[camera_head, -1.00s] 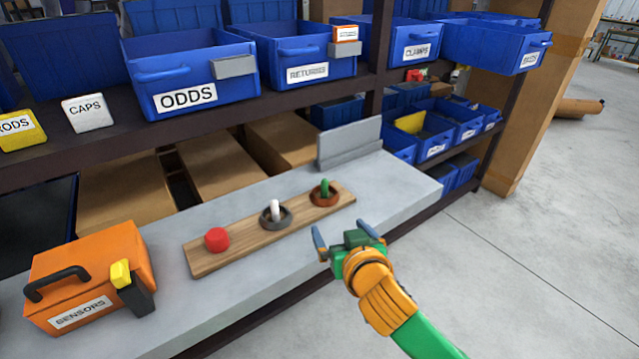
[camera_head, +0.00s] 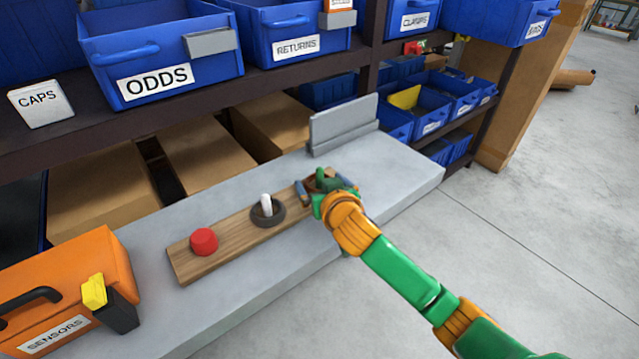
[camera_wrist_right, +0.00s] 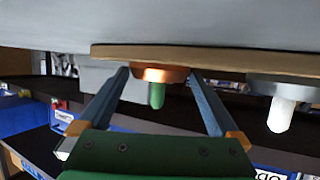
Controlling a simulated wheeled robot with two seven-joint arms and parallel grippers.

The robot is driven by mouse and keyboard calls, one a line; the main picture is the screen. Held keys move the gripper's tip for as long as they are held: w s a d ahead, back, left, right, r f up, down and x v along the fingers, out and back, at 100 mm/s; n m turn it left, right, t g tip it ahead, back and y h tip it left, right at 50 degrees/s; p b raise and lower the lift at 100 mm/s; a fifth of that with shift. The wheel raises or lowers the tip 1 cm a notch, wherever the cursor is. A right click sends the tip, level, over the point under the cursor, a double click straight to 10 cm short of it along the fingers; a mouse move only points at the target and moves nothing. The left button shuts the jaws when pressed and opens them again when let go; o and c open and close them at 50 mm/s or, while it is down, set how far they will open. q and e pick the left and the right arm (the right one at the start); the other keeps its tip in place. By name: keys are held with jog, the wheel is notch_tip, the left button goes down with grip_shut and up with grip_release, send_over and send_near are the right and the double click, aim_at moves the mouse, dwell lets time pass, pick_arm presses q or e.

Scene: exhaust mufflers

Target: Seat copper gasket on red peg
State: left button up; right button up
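The copper gasket (camera_wrist_right: 148,73) lies around the green peg (camera_wrist_right: 157,97) at the board's far end, seen in the right wrist view. In the head view my right gripper (camera_head: 327,188) mostly hides both. Its two fingers stand apart, one on each side of the gasket, very close to its rim; I see no clear grip. The short, thick red peg (camera_head: 204,240) stands bare at the near left end of the wooden board (camera_head: 187,267). My left gripper is not in view.
A white peg (camera_head: 266,202) with a dark grey ring (camera_head: 269,218) around its base stands mid-board. An orange SENSORS case (camera_head: 75,268) sits at left on the grey bench (camera_head: 400,175). A grey upright plate (camera_head: 343,124) stands behind.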

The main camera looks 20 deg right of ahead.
jog(key=c, duration=1)
